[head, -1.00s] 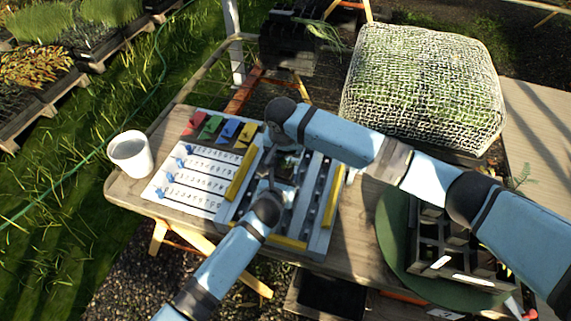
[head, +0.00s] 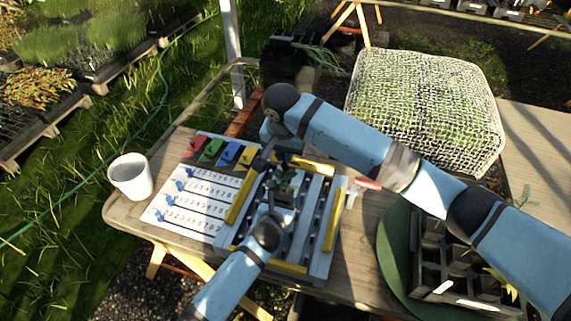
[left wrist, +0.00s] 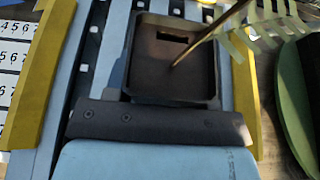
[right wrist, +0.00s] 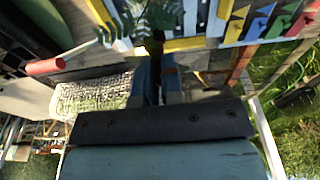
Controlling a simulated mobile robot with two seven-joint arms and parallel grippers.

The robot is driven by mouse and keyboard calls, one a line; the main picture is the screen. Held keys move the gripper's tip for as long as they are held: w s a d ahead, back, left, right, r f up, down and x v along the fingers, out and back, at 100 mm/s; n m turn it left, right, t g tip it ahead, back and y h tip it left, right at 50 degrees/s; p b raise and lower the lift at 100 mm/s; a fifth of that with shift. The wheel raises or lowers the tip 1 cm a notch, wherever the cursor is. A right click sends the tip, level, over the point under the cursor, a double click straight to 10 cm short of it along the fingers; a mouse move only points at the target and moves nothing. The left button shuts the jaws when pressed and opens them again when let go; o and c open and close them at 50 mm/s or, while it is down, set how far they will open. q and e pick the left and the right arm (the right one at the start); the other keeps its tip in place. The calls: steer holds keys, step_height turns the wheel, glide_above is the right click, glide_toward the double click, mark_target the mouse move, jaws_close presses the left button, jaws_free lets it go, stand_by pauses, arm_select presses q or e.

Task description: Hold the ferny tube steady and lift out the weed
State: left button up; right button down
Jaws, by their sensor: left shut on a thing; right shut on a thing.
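The ferny tube is a dark square pot (left wrist: 128,75) with brown soil, set in the grey rack on the table. In the left wrist view a thin brown stem (left wrist: 190,50) rises from the soil and leans right, with pale green fronds (left wrist: 270,35) beside it. Fern leaves also show in the right wrist view (right wrist: 150,18). My left gripper (head: 271,195) is shut on the tube. My right gripper (head: 282,155) is above it, its fingers (right wrist: 157,80) close together on something thin, likely the weed, which I cannot make out clearly.
Yellow rails (head: 240,200) edge the rack. A numbered board (head: 205,190) with coloured tags lies left, near a white cup (head: 130,175). A red-handled tool (head: 366,183) lies right of the rack. A green disc (head: 392,240) bears a dark crate (head: 440,285). A netted block (head: 425,105) stands behind.

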steer(key=shift+r, duration=0.3)
arm_select(q)
steer(key=o, duration=1.1)
steer(key=shift+s, duration=0.1)
